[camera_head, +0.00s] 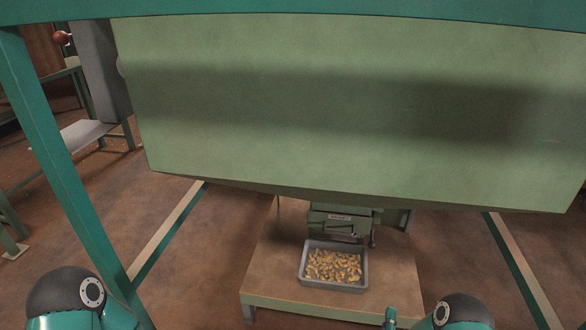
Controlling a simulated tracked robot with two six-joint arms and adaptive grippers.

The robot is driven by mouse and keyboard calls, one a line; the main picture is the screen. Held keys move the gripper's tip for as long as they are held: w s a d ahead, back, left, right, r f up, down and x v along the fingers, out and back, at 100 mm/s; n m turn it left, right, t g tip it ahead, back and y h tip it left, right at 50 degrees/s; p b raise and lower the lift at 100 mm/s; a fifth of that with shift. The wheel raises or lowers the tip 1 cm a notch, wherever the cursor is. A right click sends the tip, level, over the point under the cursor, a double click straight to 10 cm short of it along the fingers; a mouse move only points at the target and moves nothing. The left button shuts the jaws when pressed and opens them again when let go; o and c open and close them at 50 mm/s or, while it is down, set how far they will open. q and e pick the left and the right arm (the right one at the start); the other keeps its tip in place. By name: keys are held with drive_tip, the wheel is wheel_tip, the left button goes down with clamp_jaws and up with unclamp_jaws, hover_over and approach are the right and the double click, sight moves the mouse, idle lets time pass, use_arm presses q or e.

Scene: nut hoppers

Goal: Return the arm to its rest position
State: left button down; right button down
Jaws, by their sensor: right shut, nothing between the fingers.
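My left arm (72,300) shows at the bottom left as a teal link with a black cap. Its gripper is out of the picture. My right arm (462,312) shows at the bottom right, also teal with a black cap. A small teal part of it stands just to the left at the bottom edge. The right gripper is shut and empty, but its fingers cannot be made out. Neither arm touches the tray or the hopper in this view.
A large green hopper (350,110) fills the upper middle. Below it, a grey tray (303,262) of nuts sits on a low wooden-topped stand (270,240), under a green outlet (340,220). Brown floor lies open on both sides.

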drive_tip(key=s+a+f+n+g+y, duration=0.3)
drive_tip(key=s+a+n+g, duration=0.15)
drive_tip(key=s+n, duration=0.3)
drive_tip(key=s+a+f+n+g+y, duration=0.3)
drive_tip(key=s+a+n+g+y, duration=0.1)
drive_tip(key=s+n+g, duration=0.3)
drive_tip(key=s+a+f+n+g+y, duration=0.3)
drive_tip(key=s+a+n+g, duration=0.15)
drive_tip(key=s+n, duration=0.35)
wheel_tip(320, 180, up, 37)
drive_tip(key=s+p, duration=0.1)
drive_tip(key=p, duration=3.6)
drive_tip(key=shift+s+a+r, duration=0.15)
drive_tip(key=shift+s+r, duration=0.05)
